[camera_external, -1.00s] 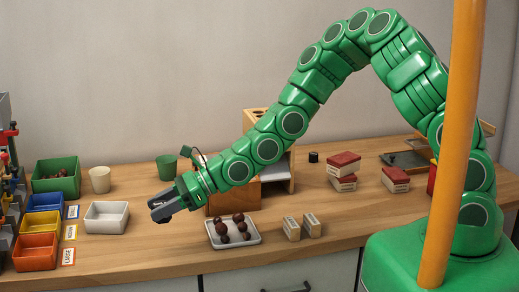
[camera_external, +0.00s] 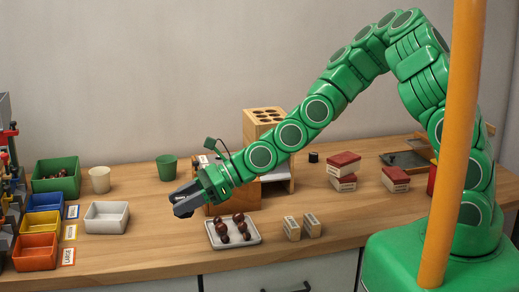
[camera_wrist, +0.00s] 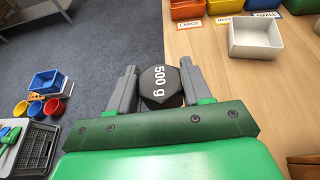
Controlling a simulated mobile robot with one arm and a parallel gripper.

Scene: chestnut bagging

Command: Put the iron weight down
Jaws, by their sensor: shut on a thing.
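My gripper (camera_external: 184,201) is shut on the iron weight. In the wrist view the iron weight (camera_wrist: 161,85) is a dark block marked "500 g" between the two grey fingers of my gripper (camera_wrist: 161,88). In the external view my gripper hangs above the wooden worktop (camera_external: 150,240), left of the chestnut tray, and the fingers hide the weight. In the wrist view the weight appears over the worktop's front edge, with the floor to its left.
A white tray (camera_external: 212,233) with several chestnuts lies right of my gripper. An empty white bin (camera_external: 106,219) stands to the left, beside yellow (camera_external: 40,226) and orange (camera_external: 35,253) bins. Two small boxes (camera_external: 291,230) stand right of the tray. Bare wood lies between bin and tray.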

